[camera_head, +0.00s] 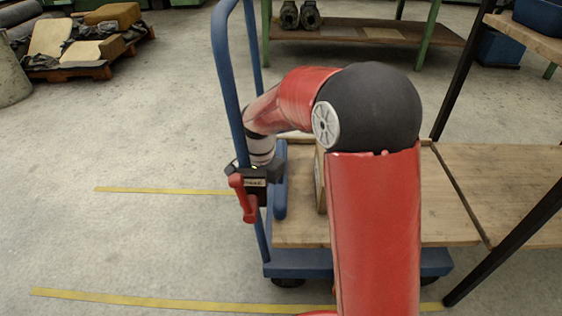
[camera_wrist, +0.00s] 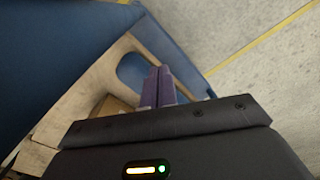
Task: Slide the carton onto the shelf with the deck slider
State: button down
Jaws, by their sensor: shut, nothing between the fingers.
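A cart with a wooden deck (camera_head: 298,232) and a blue frame stands against the wooden shelf (camera_head: 500,180). The carton (camera_head: 320,182) is on the deck, mostly hidden behind my arm; a brown piece of it seems to show in the wrist view (camera_wrist: 112,106). A blue upright piece (camera_head: 280,185), apparently the deck slider, stands at the deck's left end. My gripper is at that end, beside the cart's handle; in the wrist view its purple fingers (camera_wrist: 158,85) are shut and empty, over the blue piece (camera_wrist: 134,72). Contact is unclear.
The blue tube handle (camera_head: 229,85) rises close beside my gripper, with a red lever-like part (camera_head: 244,198) near it. Dark shelf posts (camera_head: 505,245) stand at right. Yellow lines (camera_head: 165,191) mark the open floor at left. A loaded pallet (camera_head: 85,68) is far off.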

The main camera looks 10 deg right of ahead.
jog(key=shift+f, duration=0.1)
jog(key=shift+f+b, duration=1.5)
jog(key=shift+f, duration=0.65)
jog(key=shift+d, duration=0.1)
